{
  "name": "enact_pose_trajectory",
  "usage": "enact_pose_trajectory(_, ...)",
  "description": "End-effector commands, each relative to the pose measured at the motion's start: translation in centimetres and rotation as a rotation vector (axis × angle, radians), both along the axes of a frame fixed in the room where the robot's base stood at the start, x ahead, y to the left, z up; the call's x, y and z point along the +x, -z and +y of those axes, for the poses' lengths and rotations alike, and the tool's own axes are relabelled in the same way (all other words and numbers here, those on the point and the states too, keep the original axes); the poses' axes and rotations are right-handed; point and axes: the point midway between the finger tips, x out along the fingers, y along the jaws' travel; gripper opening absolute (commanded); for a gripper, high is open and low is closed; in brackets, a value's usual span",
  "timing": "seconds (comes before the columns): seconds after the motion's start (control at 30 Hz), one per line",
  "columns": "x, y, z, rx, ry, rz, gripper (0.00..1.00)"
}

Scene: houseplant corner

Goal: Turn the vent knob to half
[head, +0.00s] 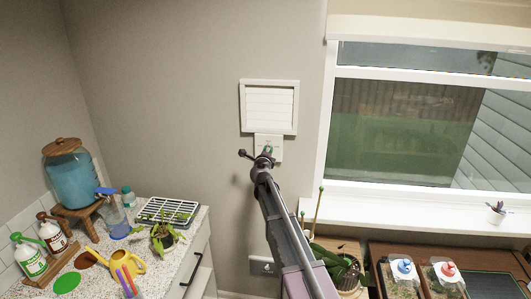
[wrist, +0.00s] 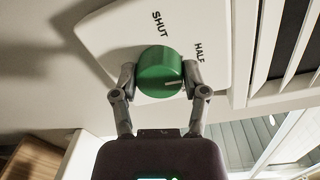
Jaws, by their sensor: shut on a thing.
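The green vent knob (wrist: 158,70) sits on a white plate (wrist: 118,40) in the wrist view. Its white pointer line lies toward the right side of the knob. The word SHUT is above the knob and HALF is to its upper right. The pointer lies below the HALF label; its exact setting is hard to tell at this angle. My gripper (wrist: 160,82) is shut on the knob, one finger on each side. In the head view my gripper (head: 262,158) covers part of the plate (head: 265,139), just below the white louvred vent (head: 269,106).
A window (head: 410,120) with a sill is at right. A staked plant (head: 335,262) stands below the window. The wall around the vent is bare.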

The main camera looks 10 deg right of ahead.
Motion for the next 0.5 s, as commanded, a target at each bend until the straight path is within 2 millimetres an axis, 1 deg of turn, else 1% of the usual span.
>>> enact_pose_trajectory(0.03,0.29,-0.09,0.1,-0.02,-0.004,0.005,0.1)
enact_pose_trajectory(0.2,0.31,-0.09,0.08,-0.056,-0.003,0.017,0.1)
enact_pose_trajectory(0.5,0.32,-0.1,0.03,-0.066,-0.003,0.02,0.1)
